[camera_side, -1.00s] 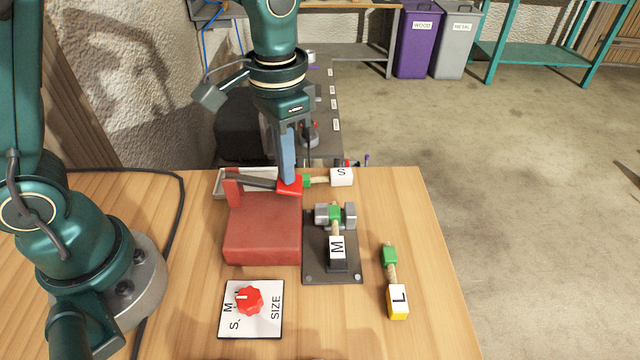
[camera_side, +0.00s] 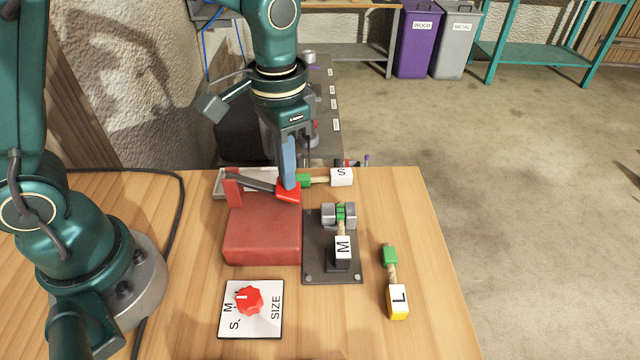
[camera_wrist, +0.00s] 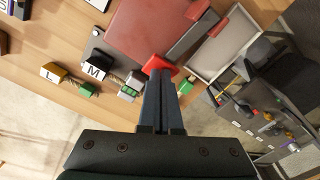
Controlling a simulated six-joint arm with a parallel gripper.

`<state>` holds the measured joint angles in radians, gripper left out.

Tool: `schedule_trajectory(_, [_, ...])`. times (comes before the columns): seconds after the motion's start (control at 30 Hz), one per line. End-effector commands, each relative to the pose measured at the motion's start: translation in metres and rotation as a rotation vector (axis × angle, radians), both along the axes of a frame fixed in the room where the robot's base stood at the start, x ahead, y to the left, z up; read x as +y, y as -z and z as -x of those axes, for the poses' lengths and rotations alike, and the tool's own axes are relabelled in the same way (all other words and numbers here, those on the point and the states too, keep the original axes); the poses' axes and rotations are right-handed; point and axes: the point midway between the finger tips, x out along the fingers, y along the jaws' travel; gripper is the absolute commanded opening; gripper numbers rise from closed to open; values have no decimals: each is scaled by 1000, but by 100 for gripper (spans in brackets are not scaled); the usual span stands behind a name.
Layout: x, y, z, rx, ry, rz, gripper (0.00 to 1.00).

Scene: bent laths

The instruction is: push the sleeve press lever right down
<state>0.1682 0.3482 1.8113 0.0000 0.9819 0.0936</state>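The sleeve press is a red block (camera_side: 262,237) with a dark lever (camera_side: 252,182) hinged on a post at its back left. The lever slopes down to the right and ends in a red pad (camera_side: 288,197), close above the block's top. My gripper (camera_side: 290,186) points down with its fingertips on the pad. In the wrist view its fingers (camera_wrist: 160,78) are together, over the red pad (camera_wrist: 157,64). The M lath (camera_side: 343,247) sits on the dark plate (camera_side: 317,268), its green sleeve (camera_side: 341,213) between two grey jaws (camera_side: 328,216).
The S lath (camera_side: 341,177) lies behind the plate, and the L lath (camera_side: 390,275) lies at the right. A SIZE dial (camera_side: 249,300) is in front of the press. A grey tray (camera_side: 220,184) is behind it. The table's right side is mostly clear.

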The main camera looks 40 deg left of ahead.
Motion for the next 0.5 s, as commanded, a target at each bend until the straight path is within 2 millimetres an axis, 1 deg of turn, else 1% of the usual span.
schedule_trajectory(0.17, [0, -8, -1, -3, 0, 1, 0])
schedule_trajectory(0.5, [0, -35, -1, -3, 0, 1, 0])
